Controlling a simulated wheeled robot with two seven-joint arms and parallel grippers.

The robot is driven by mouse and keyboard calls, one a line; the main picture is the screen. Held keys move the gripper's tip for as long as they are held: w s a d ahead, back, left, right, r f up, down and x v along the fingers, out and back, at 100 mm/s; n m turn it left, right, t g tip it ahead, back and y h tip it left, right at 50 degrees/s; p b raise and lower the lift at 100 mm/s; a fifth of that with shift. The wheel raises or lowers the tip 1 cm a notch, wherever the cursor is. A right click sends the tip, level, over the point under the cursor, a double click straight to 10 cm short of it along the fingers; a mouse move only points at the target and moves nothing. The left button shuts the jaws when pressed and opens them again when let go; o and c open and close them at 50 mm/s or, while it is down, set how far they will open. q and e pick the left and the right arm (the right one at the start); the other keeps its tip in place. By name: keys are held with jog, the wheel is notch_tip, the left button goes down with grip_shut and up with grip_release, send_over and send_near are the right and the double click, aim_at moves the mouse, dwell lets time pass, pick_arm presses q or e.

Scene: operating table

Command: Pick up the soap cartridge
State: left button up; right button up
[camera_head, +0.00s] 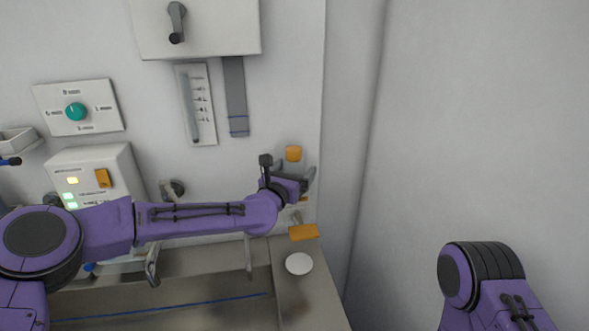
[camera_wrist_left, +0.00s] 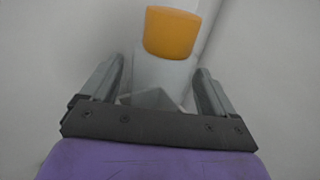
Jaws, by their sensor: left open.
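The likely soap cartridge, a pale body with an orange cap (camera_head: 293,153), is at the wall in the head view. Its lower part is hidden behind my left gripper (camera_head: 305,178). In the left wrist view the orange cap (camera_wrist_left: 172,33) is just beyond the fingertips, and the pale body (camera_wrist_left: 160,74) shows in the gap between the two fingers (camera_wrist_left: 160,85). My left gripper is open. I cannot tell whether the fingers touch the body. My right gripper is out of view; only part of my right arm shows at the lower right.
An orange lever (camera_head: 304,232) sticks out below the left gripper. A white round object (camera_head: 299,263) lies on the metal counter (camera_head: 290,295). Wall panels, a dial box (camera_head: 80,107) and a control unit (camera_head: 98,180) are on the left. The right wall (camera_head: 470,120) is bare.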

pick_arm(q)
jog(key=shift+a, duration=0.1)
jog(key=c, duration=1.3)
